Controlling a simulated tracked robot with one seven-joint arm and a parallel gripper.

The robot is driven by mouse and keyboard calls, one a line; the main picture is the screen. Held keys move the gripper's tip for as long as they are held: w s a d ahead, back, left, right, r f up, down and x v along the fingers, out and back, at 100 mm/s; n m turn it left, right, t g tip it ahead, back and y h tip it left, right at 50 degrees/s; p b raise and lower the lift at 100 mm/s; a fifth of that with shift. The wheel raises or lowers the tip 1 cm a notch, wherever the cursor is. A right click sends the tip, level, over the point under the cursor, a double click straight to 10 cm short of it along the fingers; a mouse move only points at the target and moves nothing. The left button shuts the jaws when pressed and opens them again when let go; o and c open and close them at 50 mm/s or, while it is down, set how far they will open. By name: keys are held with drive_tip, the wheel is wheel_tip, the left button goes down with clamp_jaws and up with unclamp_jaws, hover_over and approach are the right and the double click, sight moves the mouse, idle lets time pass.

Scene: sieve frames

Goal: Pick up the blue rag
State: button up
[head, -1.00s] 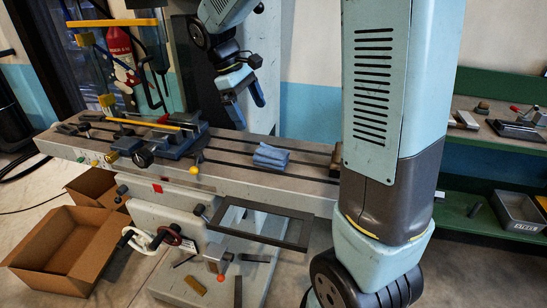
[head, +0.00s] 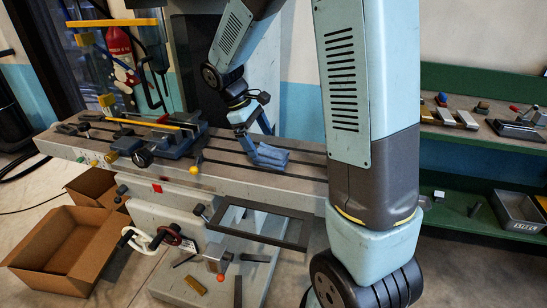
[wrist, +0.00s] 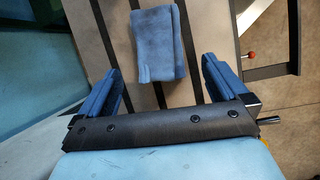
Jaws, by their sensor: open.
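The blue rag (head: 272,157) lies folded on the slotted grey machine table (head: 222,172). In the wrist view the rag (wrist: 157,45) sits ahead of my gripper, roughly centred between the two fingers. My gripper (head: 256,142) is just left of and above the rag in the head view, fingers pointing down. In the wrist view my gripper (wrist: 161,82) is open, with blue finger pads wide apart and nothing between them. The near finger partly overlaps the rag's left end in the head view.
A vise (head: 172,140) stands on the table to the left. A cardboard box (head: 65,255) is on the floor at left. A green shelf (head: 490,155) with tools and a grey bin (head: 518,212) is at right. The table right of the vise is mostly clear.

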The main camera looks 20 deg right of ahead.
sight(265, 149)
drive_tip(key=shift+x, duration=2.55)
drive_tip(key=c, duration=1.1)
drive_tip(key=shift+r, duration=0.15)
